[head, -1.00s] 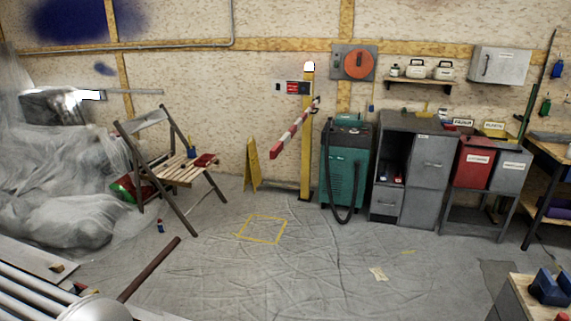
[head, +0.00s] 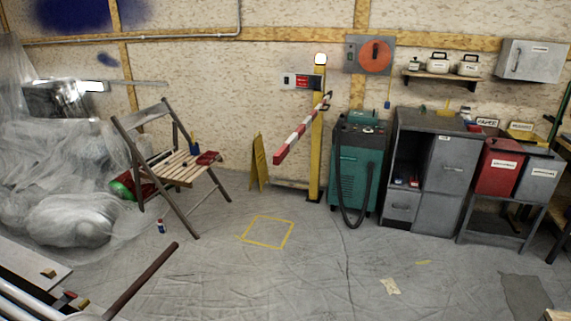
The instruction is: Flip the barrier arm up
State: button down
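The barrier arm (head: 301,130) is a red and white striped bar on a yellow post (head: 317,140) by the back wall. The bar slants from its upper right end near the post down to its lower left end, clear of the floor. A white cap tops the post. My gripper is not visible in the head view, so its state is hidden.
A folding chair (head: 182,170) with items on its seat stands left. A yellow folded sign (head: 258,164) stands left of the post, a green machine (head: 357,168) right of it. Grey cabinets (head: 452,170) stand further right. The floor around the yellow taped square (head: 267,233) is open.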

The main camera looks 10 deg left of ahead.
aim_at(281, 155)
jog(key=i, duration=1.25)
jog(key=u, duration=4.75)
jog(key=i, duration=0.1)
jog(key=z, duration=2.5)
